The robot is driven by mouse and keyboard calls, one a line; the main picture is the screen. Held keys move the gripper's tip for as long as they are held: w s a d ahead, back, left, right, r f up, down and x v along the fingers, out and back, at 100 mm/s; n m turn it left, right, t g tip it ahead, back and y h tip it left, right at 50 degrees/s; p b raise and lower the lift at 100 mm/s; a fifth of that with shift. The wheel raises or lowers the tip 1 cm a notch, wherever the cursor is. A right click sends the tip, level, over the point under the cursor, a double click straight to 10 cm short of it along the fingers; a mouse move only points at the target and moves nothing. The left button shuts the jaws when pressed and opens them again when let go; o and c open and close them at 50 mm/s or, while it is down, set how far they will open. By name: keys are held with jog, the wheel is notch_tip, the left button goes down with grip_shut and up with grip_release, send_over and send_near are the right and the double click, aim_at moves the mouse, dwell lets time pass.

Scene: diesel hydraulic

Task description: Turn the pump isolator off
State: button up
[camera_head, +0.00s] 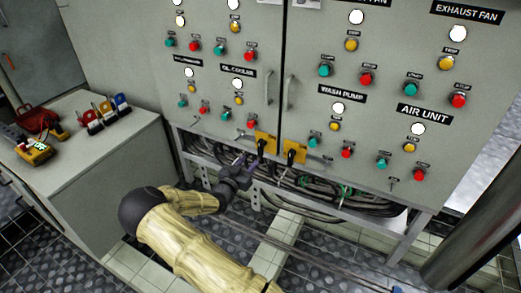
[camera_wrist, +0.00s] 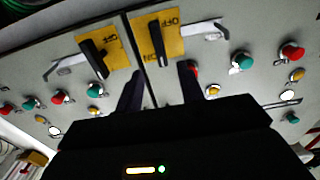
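Two yellow isolator plates with black handles sit side by side at the cabinet's lower edge. In the head view they are the left isolator (camera_head: 265,143) and the right isolator (camera_head: 293,153). The wrist view is roughly upside down and shows one isolator (camera_wrist: 158,40) at upper centre and the other (camera_wrist: 98,54) to its left. OFF lettering shows on both plates; neither plate's name can be read. My gripper (camera_head: 246,166) is just in front of and left of the left isolator. In the wrist view my gripper (camera_wrist: 160,88) has its fingers apart, with nothing between them, apart from both handles.
The grey cabinet (camera_head: 230,110) carries many buttons and lamps, including a WASH PUMP label (camera_head: 342,93). Cables (camera_head: 310,185) run below it. A grey bench (camera_head: 95,150) with padlocks (camera_head: 103,112) and a yellow meter (camera_head: 36,152) stands at left. A dark pipe (camera_head: 475,235) is at right.

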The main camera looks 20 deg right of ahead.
aim_at(259, 149)
jog(key=b+x, duration=0.2)
jog(key=x, duration=0.9)
jog(key=shift+b, duration=0.3)
jog(key=shift+c, duration=0.5)
grip_shut()
